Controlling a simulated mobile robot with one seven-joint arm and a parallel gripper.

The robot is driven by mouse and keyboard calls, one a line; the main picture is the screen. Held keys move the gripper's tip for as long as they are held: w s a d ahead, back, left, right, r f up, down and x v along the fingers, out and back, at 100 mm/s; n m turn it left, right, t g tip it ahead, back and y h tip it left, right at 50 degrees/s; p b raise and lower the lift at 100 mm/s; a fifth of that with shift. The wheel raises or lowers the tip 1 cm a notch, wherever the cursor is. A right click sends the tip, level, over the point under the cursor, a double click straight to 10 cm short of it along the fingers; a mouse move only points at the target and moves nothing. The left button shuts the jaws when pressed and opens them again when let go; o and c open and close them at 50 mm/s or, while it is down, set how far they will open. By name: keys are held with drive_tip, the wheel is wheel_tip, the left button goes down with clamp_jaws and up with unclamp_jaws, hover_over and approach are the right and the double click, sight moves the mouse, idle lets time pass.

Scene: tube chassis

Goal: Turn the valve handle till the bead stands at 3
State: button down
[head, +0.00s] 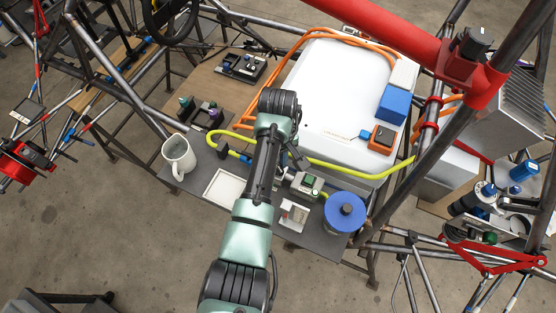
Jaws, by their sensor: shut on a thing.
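My arm reaches up from the bottom of the view and bends back down over the grey bench. My gripper (297,158) shows only in part as a small dark shape to the right of the forearm. It is shut at a small metal fitting with a green block (309,181), which looks like the valve. The handle is largely hidden by my gripper and arm. The bead and the numbers are too small or too hidden to read.
A grey mug (179,157) and a white square tray (227,187) stand left of my arm. A blue round spool (345,211) is close on the right. A yellow hose (350,175) runs behind, along a white panel (335,90). A red tube (385,32) crosses above.

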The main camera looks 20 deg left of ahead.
drive_tip(key=c, duration=0.8)
unclamp_jaws()
wheel_tip(320, 180, up, 13)
drive_tip(key=p, duration=0.2)
